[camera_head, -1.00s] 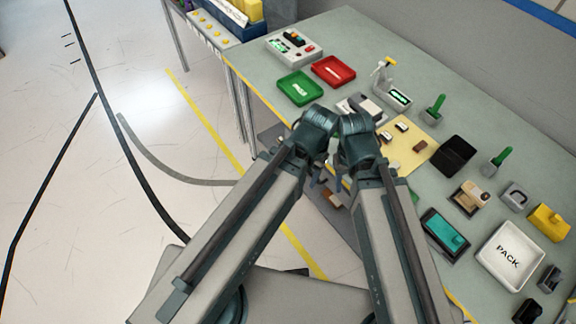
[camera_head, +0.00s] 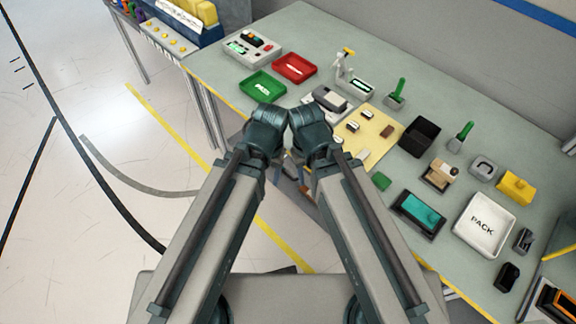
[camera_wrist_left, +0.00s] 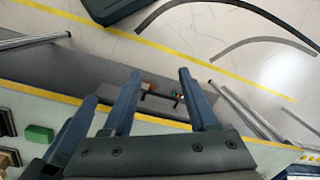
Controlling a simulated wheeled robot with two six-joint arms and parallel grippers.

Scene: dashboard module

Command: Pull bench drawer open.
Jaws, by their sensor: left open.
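The bench (camera_head: 315,30) has a grey-green top with a yellow front edge. In the left wrist view a grey drawer or shelf (camera_wrist_left: 100,78) lies below that edge, with small items and a dark, handle-like bar (camera_wrist_left: 160,97) on it. My left gripper (camera_wrist_left: 160,78) is open, and the bar appears between its fingers; I see no contact. In the head view the left gripper (camera_head: 276,172) hangs at the bench front, mostly hidden by its wrist. My right gripper (camera_head: 303,180) is close beside it, its jaws largely hidden. The drawer front is mostly covered by my arms.
On the bench are a green tray (camera_head: 263,86), a red tray (camera_head: 294,68), a yellow mat (camera_head: 384,124), a green block (camera_head: 381,181), a teal device (camera_head: 420,210) and a white PACK tray (camera_head: 483,225).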

